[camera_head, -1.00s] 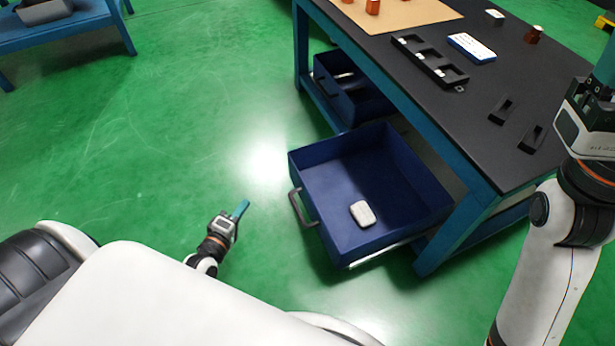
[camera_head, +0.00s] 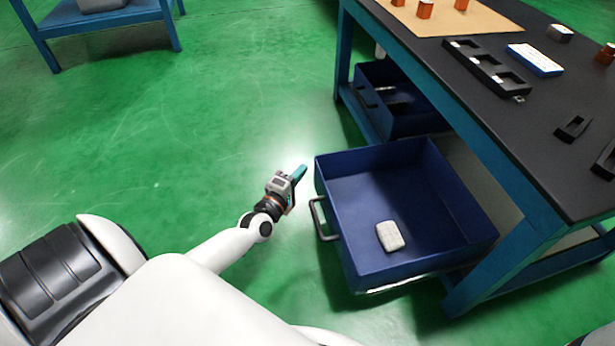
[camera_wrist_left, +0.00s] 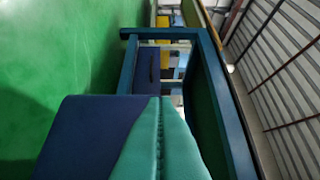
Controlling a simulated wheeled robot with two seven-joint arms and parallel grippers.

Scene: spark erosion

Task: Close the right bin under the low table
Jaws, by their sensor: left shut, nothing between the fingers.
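The right bin (camera_head: 345,215) is a dark blue open drawer. It is pulled well out from under the low table (camera_head: 535,205), with a grey handle (camera_head: 322,220) on its front. A whitish block (camera_head: 390,236) lies inside it. My left gripper (camera_head: 300,174) is shut and empty, just left of the bin's front near its far corner. In the head view a small gap seems to show between them. In the left wrist view the teal fingers (camera_wrist_left: 160,135) are together, with a blue surface (camera_wrist_left: 85,135), likely the bin, beside them. My right gripper is out of view.
A second blue bin (camera_head: 420,124) sits farther back under the table, partly out. The black tabletop holds a slotted rack (camera_head: 485,66), a blue-and-white box (camera_head: 535,60) and orange parts (camera_head: 425,10). Another blue table (camera_head: 135,14) stands far left. Green floor at left is clear.

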